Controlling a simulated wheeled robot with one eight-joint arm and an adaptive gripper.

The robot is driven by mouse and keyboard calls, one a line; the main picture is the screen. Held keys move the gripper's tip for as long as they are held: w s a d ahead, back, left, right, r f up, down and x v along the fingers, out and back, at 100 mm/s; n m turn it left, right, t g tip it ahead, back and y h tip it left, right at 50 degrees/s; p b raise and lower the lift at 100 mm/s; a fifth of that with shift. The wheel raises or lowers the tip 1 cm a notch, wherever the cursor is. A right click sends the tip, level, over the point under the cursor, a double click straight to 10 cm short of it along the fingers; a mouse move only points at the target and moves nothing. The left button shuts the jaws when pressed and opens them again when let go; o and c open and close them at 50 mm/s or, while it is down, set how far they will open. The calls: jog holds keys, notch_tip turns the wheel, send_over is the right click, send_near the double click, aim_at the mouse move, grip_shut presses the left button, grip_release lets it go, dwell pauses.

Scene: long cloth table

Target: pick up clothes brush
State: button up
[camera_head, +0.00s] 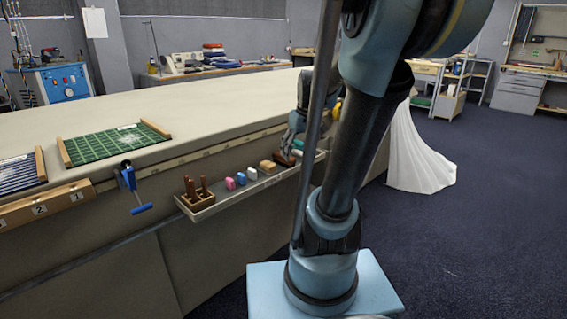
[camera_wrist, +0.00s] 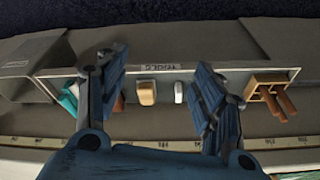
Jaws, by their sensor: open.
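A dark brown piece (camera_head: 284,159), which looks like a brush, lies in the shallow tray (camera_head: 208,207) on the table's front side. A tan block (camera_head: 267,165) lies just left of it; I cannot tell for sure which one is the clothes brush. My gripper (camera_head: 292,140) is above the right part of the tray. In the wrist view my gripper (camera_wrist: 160,80) is open and empty, with the tan block (camera_wrist: 147,92) and a white piece (camera_wrist: 179,92) showing between its fingers. The brown piece (camera_wrist: 118,103) is mostly hidden behind the left finger there.
Blue (camera_head: 240,178) and pink (camera_head: 230,183) pieces and a wooden holder (camera_head: 199,197) share the tray. A teal thing (camera_wrist: 69,100) is at its other end. A blue clamp (camera_head: 129,180) hangs from the table edge. The cloth tabletop (camera_head: 220,110) is mostly clear.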

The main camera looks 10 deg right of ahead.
jog(key=w+d+r+n, duration=0.2)
jog(key=w, duration=0.9)
jog(key=n+y, duration=0.1)
send_over(284, 160)
jog(key=d, duration=0.2)
jog(key=shift+t, duration=0.4)
jog(key=f, duration=1.2)
jog(key=shift+w+a+f, duration=0.1)
jog(key=shift+w+f, duration=0.05)
jog(key=shift+w, duration=0.25)
jog(key=shift+w+a+f, duration=0.25)
jog(key=shift+w+f, duration=0.25)
jog(key=shift+f, duration=0.25)
jog(key=shift+w+a+f, duration=0.25)
jog(key=shift+w+f, duration=0.2)
jog(key=shift+f, duration=0.3)
jog(key=shift+x, duration=0.85)
jog(key=shift+f, duration=0.25)
jog(key=c, duration=1.2)
